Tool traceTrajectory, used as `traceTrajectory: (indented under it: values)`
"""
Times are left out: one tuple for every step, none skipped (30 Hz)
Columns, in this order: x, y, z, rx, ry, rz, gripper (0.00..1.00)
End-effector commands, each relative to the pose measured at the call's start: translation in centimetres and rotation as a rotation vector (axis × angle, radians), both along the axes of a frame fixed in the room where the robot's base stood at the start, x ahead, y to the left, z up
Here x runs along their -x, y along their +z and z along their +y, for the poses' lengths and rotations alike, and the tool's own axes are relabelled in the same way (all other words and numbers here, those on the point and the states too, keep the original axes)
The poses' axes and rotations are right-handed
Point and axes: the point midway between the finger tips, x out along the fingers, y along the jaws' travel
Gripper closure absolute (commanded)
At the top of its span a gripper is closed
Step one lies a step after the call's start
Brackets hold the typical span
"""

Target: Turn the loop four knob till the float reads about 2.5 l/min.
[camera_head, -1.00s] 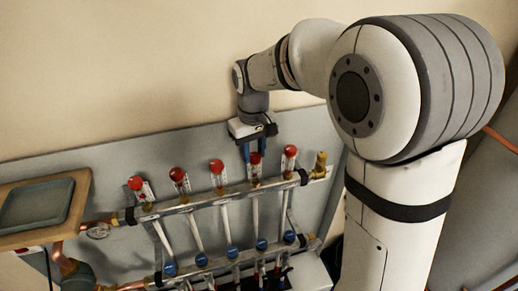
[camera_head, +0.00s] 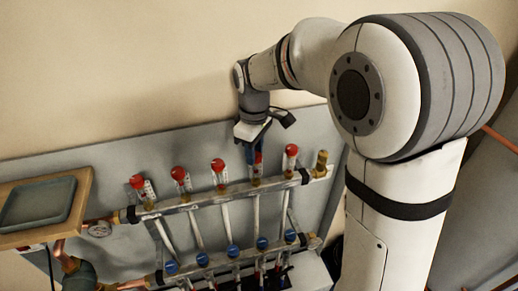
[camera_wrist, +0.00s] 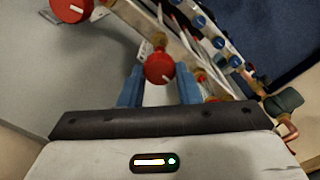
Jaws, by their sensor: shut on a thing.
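In the wrist view the red loop four knob (camera_wrist: 159,68) sits between the blue fingers of my gripper (camera_wrist: 159,78). The flow tube (camera_head: 256,182) under it is partly visible, but its float and scale are too small to read.
Neighbouring red knobs stand close by, one at the left (camera_head: 218,164) and one at the right (camera_head: 291,149). Blue caps (camera_head: 262,243) line the lower bar. A grey tray (camera_head: 38,203) rests on a wooden shelf at the left. A grey panel stands behind.

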Motion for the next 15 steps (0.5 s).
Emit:
traceTrajectory:
  values:
    - [-0.21, 0.11, -0.34, 0.006, 0.001, -0.006, 0.93]
    - [-0.21, 0.11, -0.34, 0.006, 0.002, -0.006, 0.93]
    - [-0.22, 0.12, -0.33, 0.006, 0.002, -0.006, 0.93]
    - [-0.23, 0.12, -0.34, 0.006, 0.003, -0.006, 0.93]
    - [-0.23, 0.12, -0.34, 0.006, 0.002, -0.006, 0.93]
    - [-0.23, 0.13, -0.34, 0.006, 0.002, -0.006, 0.93]
    - [-0.24, 0.13, -0.34, 0.005, 0.002, -0.007, 0.93]
    - [-0.24, 0.13, -0.34, 0.005, 0.002, -0.007, 0.93]
    - [-0.25, 0.14, -0.34, 0.005, 0.002, -0.007, 0.93]
    - [-0.25, 0.14, -0.34, 0.005, 0.002, -0.007, 0.93]
    - [-0.25, 0.14, -0.34, 0.005, 0.002, -0.007, 0.93]
    - [-0.26, 0.15, -0.34, 0.005, 0.001, -0.007, 0.69]
    - [-0.26, 0.15, -0.33, 0.005, 0.001, -0.007, 0.66]
    - [-0.24, 0.15, -0.31, 0.004, 0.001, -0.007, 0.64]
    - [-0.23, 0.14, -0.28, 0.004, 0.001, -0.007, 0.61]
